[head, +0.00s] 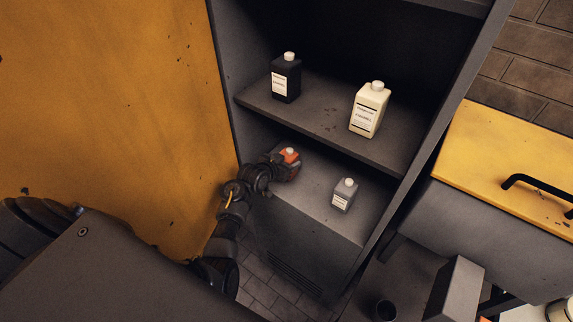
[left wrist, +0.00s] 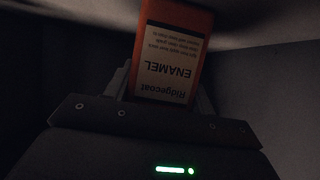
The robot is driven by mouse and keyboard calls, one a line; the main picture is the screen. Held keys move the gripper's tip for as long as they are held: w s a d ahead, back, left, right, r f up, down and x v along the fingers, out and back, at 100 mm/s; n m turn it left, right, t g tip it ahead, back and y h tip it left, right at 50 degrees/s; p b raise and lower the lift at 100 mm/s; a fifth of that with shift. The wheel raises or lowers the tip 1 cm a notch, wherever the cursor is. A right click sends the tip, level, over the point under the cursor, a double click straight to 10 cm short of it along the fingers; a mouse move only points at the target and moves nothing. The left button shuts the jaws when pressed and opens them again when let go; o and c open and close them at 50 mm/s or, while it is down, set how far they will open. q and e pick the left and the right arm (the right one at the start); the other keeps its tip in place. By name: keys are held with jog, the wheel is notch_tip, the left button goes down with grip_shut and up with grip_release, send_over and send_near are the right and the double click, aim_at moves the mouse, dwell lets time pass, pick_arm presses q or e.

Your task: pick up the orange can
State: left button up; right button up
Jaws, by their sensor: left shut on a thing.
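The orange can (head: 290,155) has a white cap and is on the lower level of the dark cabinet, mostly hidden behind my left gripper in the head view. My left gripper (head: 286,163) reaches in from the left and is shut on it. In the left wrist view the orange can (left wrist: 172,55) shows its dark and pale "Ridgecoat ENAMEL" label, upside down in the picture, between the two fingers of the left gripper (left wrist: 165,85). I cannot tell whether the can touches the shelf. My right gripper is not in view.
A small grey can (head: 343,196) stands right of the gripper on the lower level. A black can (head: 286,78) and a cream can (head: 368,110) stand on the shelf (head: 325,125) above. The open yellow door (head: 110,110) is close on the left. A yellow-topped drawer unit (head: 500,160) stands right.

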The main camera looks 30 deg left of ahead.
pick_arm(q)
jog(key=shift+a, duration=0.1)
jog(key=shift+c, duration=0.9)
jog(key=shift+s, duration=0.1)
jog(key=shift+r+b, duration=0.6)
jog(key=s+d+r+b, duration=0.2)
jog(key=s+d+r, duration=0.5)
jog(key=s+r, duration=0.4)
jog(key=shift+s+d+r, duration=0.2)
jog(key=shift+s+r, duration=0.2)
jog(key=shift+b, duration=0.35)
